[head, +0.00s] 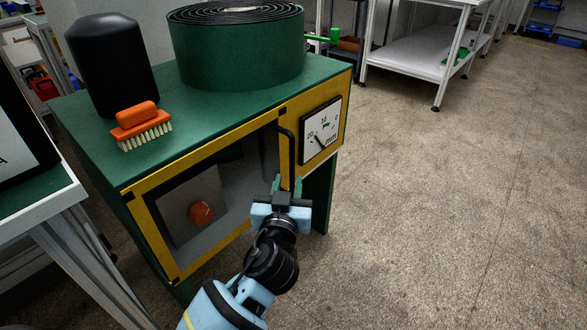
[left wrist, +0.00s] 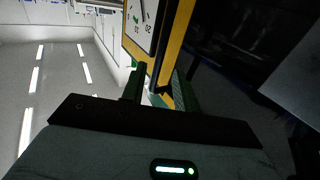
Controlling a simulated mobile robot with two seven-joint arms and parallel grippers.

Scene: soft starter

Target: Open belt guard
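The belt guard (head: 205,150) is a yellow frame with a clear panel on the front of a green machine. It looks closed. Its black upright bar handle (head: 292,158) is near the frame's right side. My left gripper (head: 283,186) is at the lower part of this handle. In the left wrist view, the two fingers of the left gripper (left wrist: 160,88) stand apart with the handle (left wrist: 161,52) running between them. I cannot tell whether either finger touches it. Behind the panel is an orange round knob (head: 201,213). My right gripper is not in view.
On the green machine top (head: 190,105) are an orange brush (head: 139,124), a black cylinder (head: 112,65) and a rolled green belt (head: 238,50). A dial gauge (head: 320,130) is right of the handle. A white-framed table (head: 40,200) stands at left. Floor at right is clear.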

